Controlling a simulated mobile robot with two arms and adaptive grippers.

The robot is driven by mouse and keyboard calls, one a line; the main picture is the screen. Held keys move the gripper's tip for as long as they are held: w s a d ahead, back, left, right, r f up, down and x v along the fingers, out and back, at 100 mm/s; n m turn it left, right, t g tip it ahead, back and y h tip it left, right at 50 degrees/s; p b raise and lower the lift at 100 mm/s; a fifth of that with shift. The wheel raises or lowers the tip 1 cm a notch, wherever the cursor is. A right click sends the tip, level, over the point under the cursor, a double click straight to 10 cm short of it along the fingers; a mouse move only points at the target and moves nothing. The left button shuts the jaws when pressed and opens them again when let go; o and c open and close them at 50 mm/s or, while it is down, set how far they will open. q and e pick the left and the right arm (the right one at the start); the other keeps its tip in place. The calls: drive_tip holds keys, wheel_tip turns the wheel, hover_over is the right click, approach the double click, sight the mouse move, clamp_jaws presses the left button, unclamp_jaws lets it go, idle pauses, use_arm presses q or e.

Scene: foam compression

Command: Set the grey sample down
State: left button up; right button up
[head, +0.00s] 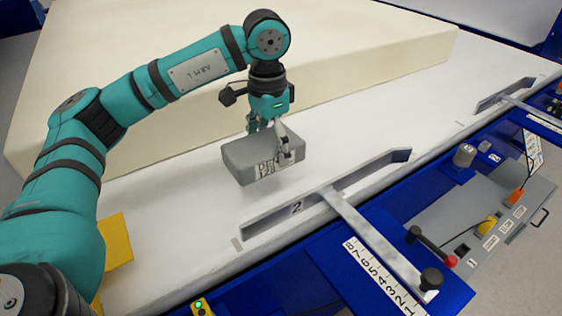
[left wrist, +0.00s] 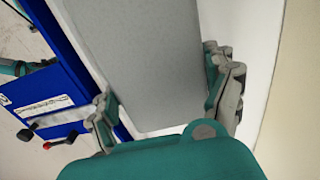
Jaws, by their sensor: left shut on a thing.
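The grey sample (head: 250,160) is a block with rounded edges and a white label reading "DEN 128". My left gripper (head: 270,135) is shut on the grey sample from above, near its right part. The sample is over the white bench surface (head: 190,225); I cannot tell for sure whether it touches it. In the left wrist view the sample (left wrist: 155,60) fills the space between the two fingers of my left gripper (left wrist: 170,95). My right gripper is not in view.
A large cream foam block (head: 150,55) lies behind the sample. A grey metal fence marked 2 (head: 297,208) stands in front, on a bar above a numbered scale (head: 380,275). A grey control panel (head: 480,215) is at the right. White surface is clear left and right of the sample.

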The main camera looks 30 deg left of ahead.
sight(270, 139)
use_arm(q)
wheel_tip(270, 139, down, 3)
drive_tip(key=shift+a+r, duration=0.1)
drive_tip(key=shift+r, duration=0.1)
wheel_tip(270, 139, down, 4)
drive_tip(key=shift+f, duration=0.25)
drive_tip(key=shift+c, duration=0.5)
drive_tip(key=o, duration=1)
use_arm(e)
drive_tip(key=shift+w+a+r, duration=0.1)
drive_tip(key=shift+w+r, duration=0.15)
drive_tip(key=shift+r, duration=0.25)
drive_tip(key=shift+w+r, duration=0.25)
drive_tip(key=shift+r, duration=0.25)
use_arm(q)
wheel_tip(270, 139, up, 11)
drive_tip(key=shift+w+p, duration=0.1)
drive_tip(key=shift+p, duration=0.2)
drive_tip(key=shift+r, duration=0.5)
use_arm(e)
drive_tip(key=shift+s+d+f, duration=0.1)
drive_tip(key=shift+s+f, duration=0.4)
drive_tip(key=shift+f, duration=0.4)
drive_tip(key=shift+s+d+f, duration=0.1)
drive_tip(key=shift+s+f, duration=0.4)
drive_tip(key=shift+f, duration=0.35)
